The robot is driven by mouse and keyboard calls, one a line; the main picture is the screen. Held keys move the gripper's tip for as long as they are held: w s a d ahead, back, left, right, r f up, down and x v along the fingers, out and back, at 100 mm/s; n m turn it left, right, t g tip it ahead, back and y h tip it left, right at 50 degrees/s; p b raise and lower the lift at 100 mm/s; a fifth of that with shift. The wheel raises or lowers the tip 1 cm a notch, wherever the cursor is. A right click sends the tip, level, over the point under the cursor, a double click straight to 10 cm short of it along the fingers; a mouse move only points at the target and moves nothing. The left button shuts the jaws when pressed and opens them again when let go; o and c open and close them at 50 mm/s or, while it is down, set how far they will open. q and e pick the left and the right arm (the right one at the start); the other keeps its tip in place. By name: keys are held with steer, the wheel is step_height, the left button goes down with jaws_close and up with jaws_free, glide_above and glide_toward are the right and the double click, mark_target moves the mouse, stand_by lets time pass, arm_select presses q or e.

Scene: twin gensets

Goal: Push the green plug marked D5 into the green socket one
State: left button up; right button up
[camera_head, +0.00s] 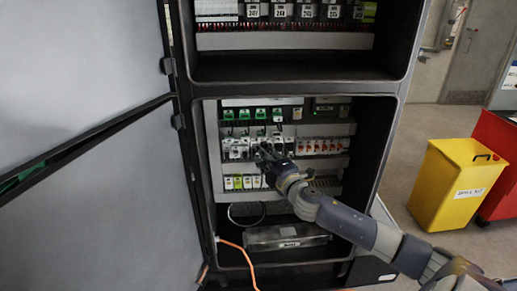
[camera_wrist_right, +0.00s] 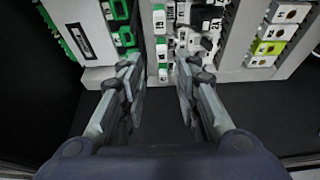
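A row of green connectors (camera_head: 252,114) runs along the upper part of the lower cabinet bay. Their markings are too small to read, so I cannot tell which is D5 or socket one. My right gripper (camera_head: 264,153) is at the row of white and grey modules below them and hides some. In the right wrist view this gripper (camera_wrist_right: 161,64) is open, its fingers on either side of a narrow white part with green pieces (camera_wrist_right: 160,42). I see a gap between fingers and part. Green connectors (camera_wrist_right: 122,22) also show left of the fingers. My left gripper is out of view.
The black cabinet frame (camera_head: 392,150) surrounds the bay, and its grey door (camera_head: 95,215) stands open at left. A clear box (camera_head: 285,237) lies low in the bay. An orange cable (camera_head: 240,250) hangs at the front. A yellow bin (camera_head: 450,185) stands at right.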

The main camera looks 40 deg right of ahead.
mark_target(249, 140)
steer(key=shift+w+d+f+b, duration=0.1)
steer(key=shift+w+d, duration=0.15)
steer(key=shift+w, duration=1.35)
steer(key=shift+w+d+r+b, duration=0.1)
steer(key=shift+w+d, duration=0.15)
steer(key=shift+w, duration=1.4)
steer(key=shift+w+d+f+b, duration=0.1)
steer(key=shift+w+d, duration=0.15)
steer(key=shift+w, duration=1.35)
jaws_close()
jaws_free()
